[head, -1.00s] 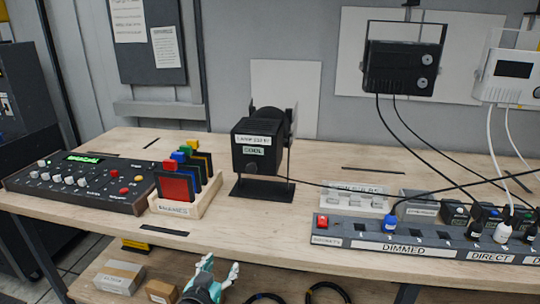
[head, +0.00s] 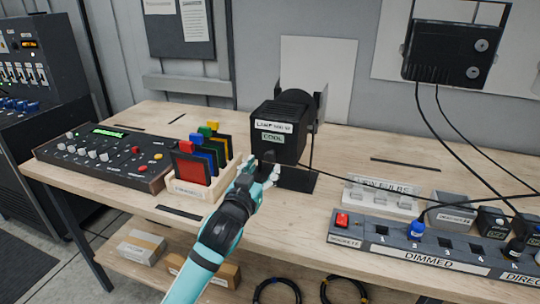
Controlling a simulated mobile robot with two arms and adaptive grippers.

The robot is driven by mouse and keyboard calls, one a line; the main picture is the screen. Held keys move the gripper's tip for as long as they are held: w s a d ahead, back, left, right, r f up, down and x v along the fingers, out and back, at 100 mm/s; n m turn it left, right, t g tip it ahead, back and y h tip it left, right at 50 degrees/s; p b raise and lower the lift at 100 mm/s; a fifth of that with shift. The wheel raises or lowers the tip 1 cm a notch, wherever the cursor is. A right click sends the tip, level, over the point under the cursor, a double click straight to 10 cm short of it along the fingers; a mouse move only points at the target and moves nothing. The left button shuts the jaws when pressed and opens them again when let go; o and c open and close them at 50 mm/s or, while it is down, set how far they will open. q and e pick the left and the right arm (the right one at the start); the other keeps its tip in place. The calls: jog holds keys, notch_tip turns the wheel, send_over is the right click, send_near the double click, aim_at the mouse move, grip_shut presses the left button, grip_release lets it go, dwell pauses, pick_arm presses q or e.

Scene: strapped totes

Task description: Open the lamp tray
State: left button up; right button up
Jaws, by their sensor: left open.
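A black lantern (head: 283,118) stands upright on a stand at the middle of the bench. Its back face carries a label that appears to read "LAMP TRAY" above a green "COOL" label (head: 272,138). A dark knob-like part low on that face is partly covered by my gripper. My left gripper (head: 268,172) is open at the lower part of this face, at or very near the knob; I cannot tell whether it touches. My right gripper is not in view.
A rack of coloured gel frames (head: 196,168) stands left of the lantern, close to my left forearm. A dimmer console (head: 105,152) lies further left. A power strip (head: 420,250) and a pale bulb holder (head: 380,192) are at the right. A cable runs right from the lantern.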

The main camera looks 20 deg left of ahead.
aim_at(269, 159)
pick_arm(q)
jog(key=w, duration=0.6)
jog(key=shift+d, duration=0.1)
grip_shut()
dwell(0.3)
